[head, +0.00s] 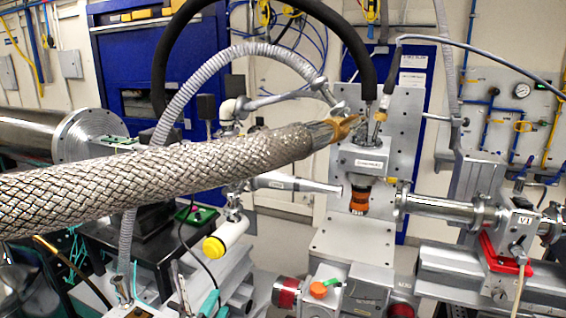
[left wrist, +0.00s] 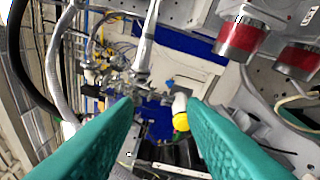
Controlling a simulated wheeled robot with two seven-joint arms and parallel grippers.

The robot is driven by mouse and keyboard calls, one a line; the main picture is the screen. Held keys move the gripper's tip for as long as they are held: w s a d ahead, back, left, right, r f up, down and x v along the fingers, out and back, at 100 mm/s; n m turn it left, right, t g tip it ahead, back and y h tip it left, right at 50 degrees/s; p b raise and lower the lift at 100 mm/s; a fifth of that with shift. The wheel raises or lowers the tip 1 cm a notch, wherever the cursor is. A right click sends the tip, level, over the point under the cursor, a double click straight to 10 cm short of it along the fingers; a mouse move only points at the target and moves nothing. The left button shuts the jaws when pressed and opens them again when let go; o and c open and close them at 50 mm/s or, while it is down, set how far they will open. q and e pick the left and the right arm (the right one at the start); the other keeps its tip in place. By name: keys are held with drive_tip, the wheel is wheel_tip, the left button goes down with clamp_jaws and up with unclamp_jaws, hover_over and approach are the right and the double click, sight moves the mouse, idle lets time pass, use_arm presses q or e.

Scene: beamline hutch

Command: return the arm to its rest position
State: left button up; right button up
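My left gripper (head: 196,297) shows small at the bottom left of the head view, as teal pieces low down beside the grey rails. In the left wrist view its two teal fingers (left wrist: 160,102) are spread wide with nothing held between them. A white fitting with a yellow cap (left wrist: 181,121) shows in the gap, close to the right finger in the picture; it appears to lie beyond the fingers. The same yellow cap (head: 213,247) is above the gripper in the head view. My right gripper is in neither view.
A thick braided sleeve (head: 150,180) crosses the head view from the left and hides part of the scene. A grey corrugated hose (head: 190,85) arches behind it. Red cylinders (left wrist: 237,37) stand at upper right in the wrist view. Beamline pipe (head: 440,207) and red-clamped rail fill the right.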

use_arm(q)
drive_tip(key=s+a+f+n+g+y, duration=0.2)
drive_tip(key=s+a+f+n+g, duration=0.15)
drive_tip(key=s+f+n, duration=0.2)
drive_tip(key=s+a+f+n+g+y, duration=0.1)
drive_tip(key=s+a+f+n+g, duration=0.25)
drive_tip(key=s+f, duration=0.3)
drive_tip(key=s+f+n+g, duration=0.3)
drive_tip(key=s+g, duration=0.1)
drive_tip(key=s, duration=0.4)
drive_tip(key=s+f+n+g, duration=0.2)
drive_tip(key=s+n+g, duration=0.1)
drive_tip(key=s, duration=0.6)
wheel_tip(320, 180, down, 33)
drive_tip(key=g+b, duration=0.2)
drive_tip(key=b, duration=0.6)
drive_tip(key=s+a+f+b, duration=0.1)
drive_tip(key=s+f+b, duration=0.2)
drive_tip(key=s+f, duration=0.5)
drive_tip(key=s+a+f+b, duration=0.2)
drive_tip(key=s+f+b, duration=0.2)
drive_tip(key=s+f, duration=0.5)
wheel_tip(320, 180, down, 7)
drive_tip(key=shift+f+m+g, duration=0.2)
drive_tip(key=shift+m+g, duration=0.2)
